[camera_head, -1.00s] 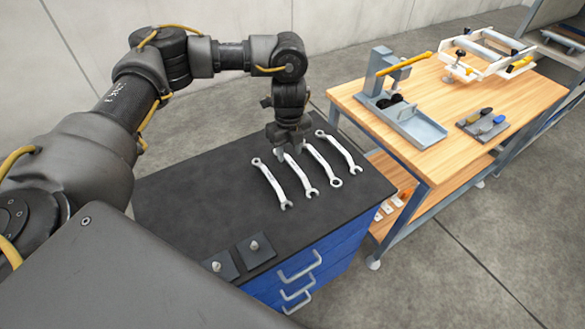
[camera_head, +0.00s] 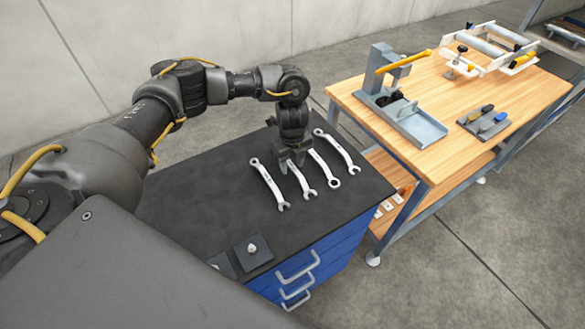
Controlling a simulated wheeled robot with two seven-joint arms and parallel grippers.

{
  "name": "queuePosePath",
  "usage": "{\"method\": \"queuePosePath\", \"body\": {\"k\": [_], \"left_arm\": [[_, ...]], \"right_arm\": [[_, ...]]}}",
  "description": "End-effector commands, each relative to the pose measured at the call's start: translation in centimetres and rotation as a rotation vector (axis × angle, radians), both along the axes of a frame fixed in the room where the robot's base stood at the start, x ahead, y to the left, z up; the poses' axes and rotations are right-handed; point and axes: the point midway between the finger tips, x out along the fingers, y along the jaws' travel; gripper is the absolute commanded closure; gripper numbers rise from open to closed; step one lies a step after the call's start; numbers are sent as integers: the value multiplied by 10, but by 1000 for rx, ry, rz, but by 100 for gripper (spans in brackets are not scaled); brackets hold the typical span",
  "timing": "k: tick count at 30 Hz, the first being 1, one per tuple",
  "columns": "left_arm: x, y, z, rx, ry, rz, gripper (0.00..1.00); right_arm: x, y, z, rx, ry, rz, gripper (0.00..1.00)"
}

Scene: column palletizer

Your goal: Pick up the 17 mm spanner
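Several silver spanners lie side by side on the dark top of a blue drawer cabinet (camera_head: 200,185). The leftmost spanner (camera_head: 268,185), the second spanner (camera_head: 302,183), the third spanner (camera_head: 324,168) and the rightmost spanner (camera_head: 339,152) look alike. Their size marks are too small to read, so I cannot tell which is 17 mm. My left gripper (camera_head: 293,165) points down over the upper part of the second spanner, with its fingers apart on either side. It hides that spanner's far end. I cannot tell whether the fingers touch it. My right gripper is out of view.
Two small dark plates with pegs, one (camera_head: 253,250) clearer than the other, sit at the cabinet's near edge. A wooden workbench (camera_head: 450,150) stands to the right across a narrow gap, bearing a grey press fixture (camera_head: 385,85), a white roller frame (camera_head: 490,50) and a tool tray (camera_head: 484,122).

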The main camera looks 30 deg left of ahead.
Motion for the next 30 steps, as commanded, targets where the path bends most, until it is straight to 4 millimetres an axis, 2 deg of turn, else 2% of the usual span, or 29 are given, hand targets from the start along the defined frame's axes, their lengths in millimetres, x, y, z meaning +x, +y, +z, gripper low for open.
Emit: {"method": "queuePosePath", "body": {"k": [2,9,23,29,30], "left_arm": [[0,0,0,0,0,0,69],[0,0,0,0,0,0,100],[1,0,7,-1,-2,-1,100],[2,0,35,0,-6,-3,100],[-5,-3,41,0,-6,-7,100]], "right_arm": [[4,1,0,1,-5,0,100],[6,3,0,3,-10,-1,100],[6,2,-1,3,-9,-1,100],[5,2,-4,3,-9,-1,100],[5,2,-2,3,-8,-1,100]]}}
